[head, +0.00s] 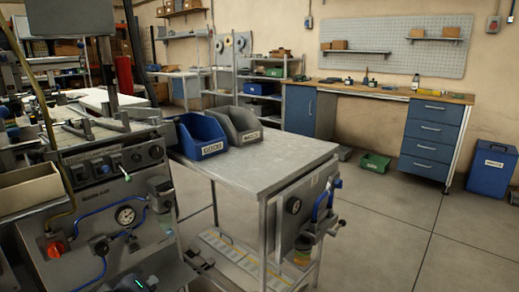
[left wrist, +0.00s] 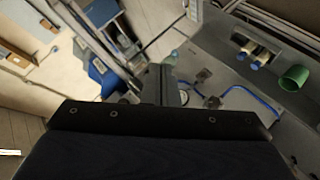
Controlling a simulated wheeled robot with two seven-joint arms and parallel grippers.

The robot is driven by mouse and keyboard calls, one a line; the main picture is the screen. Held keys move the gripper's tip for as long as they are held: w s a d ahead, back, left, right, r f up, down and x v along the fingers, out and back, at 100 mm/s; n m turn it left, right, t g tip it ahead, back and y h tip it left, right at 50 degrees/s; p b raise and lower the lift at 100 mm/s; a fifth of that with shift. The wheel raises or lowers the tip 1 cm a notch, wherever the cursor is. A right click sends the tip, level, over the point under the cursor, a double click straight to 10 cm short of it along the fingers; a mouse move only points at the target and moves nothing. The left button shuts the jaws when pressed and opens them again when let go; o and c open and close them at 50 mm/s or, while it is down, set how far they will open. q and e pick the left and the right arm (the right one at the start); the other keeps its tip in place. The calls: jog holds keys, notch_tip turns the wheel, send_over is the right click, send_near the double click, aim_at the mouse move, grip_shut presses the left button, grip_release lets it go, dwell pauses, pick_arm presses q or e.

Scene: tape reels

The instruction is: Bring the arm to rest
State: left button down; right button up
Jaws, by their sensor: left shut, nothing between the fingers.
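My left arm comes in low at the bottom left of the head view, its dark wrist with a small green light partly cut off by the lower edge. My left gripper (head: 203,264) is low beside the machine's front panel, left of the steel table and below its top. In the left wrist view the dark fingers of my left gripper (left wrist: 171,86) are together, with nothing held between them. My right gripper does not show in either view.
A steel table (head: 270,171) carries a blue bin (head: 202,137) labelled GOOD and a grey bin (head: 238,127). A machine panel with a gauge and a red knob (head: 54,248) stands at the left. Open floor (head: 400,235) lies to the right.

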pick_arm(q)
jog(key=s+d+f+m+g+h, duration=0.1)
jog(key=s+f+m+g, duration=0.25)
jog(key=s, duration=0.55)
jog(key=s+d+f+m+g+h, duration=0.1)
jog(key=s+f+m+g, duration=0.25)
jog(key=s, duration=0.55)
notch_tip(320, 180, up, 28)
jog(key=p, duration=2.8)
jog(key=shift+r, duration=0.25)
